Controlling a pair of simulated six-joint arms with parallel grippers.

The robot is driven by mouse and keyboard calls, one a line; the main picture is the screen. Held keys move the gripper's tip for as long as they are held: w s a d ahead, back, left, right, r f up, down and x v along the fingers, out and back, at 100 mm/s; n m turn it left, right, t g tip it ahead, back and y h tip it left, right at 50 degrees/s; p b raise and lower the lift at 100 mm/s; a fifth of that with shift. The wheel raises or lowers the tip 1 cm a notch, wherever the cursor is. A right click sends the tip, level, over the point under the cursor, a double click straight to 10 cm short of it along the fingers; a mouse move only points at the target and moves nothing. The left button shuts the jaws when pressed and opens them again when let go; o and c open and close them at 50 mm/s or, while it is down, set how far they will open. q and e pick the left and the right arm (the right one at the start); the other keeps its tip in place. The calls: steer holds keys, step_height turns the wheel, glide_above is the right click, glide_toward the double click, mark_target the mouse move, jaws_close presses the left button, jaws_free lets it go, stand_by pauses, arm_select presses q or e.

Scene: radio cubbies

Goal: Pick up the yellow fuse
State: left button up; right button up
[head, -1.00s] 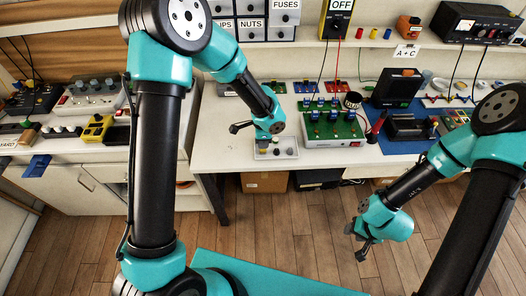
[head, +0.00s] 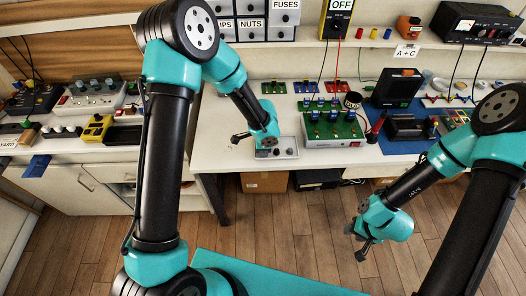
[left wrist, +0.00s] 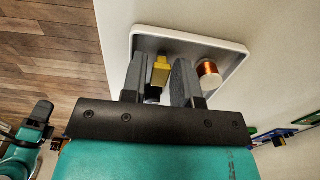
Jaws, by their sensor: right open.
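The yellow fuse (left wrist: 160,70) shows in the left wrist view inside a light grey tray (left wrist: 222,53), between the two fingers of my left gripper (left wrist: 160,76). The fingers are apart with a gap between them, and I see no clear grip on the fuse. A dark piece (left wrist: 153,93) lies beside the fuse. In the head view my left gripper (head: 268,147) is low over the tray (head: 292,150) at the bench's front edge, and the fuse is hidden there. My right gripper (head: 362,248) is open and empty over the floor, away from the bench.
A copper coil (left wrist: 208,76) stands in the tray close to my left gripper's right finger. A green board with blue parts (head: 332,128) is just right of the tray. A black device (head: 397,88) and a blue mat (head: 376,141) lie further right. Bench left of the tray is clear.

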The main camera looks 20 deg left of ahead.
arm_select(q)
jaws_close()
steer(key=shift+r, duration=0.1)
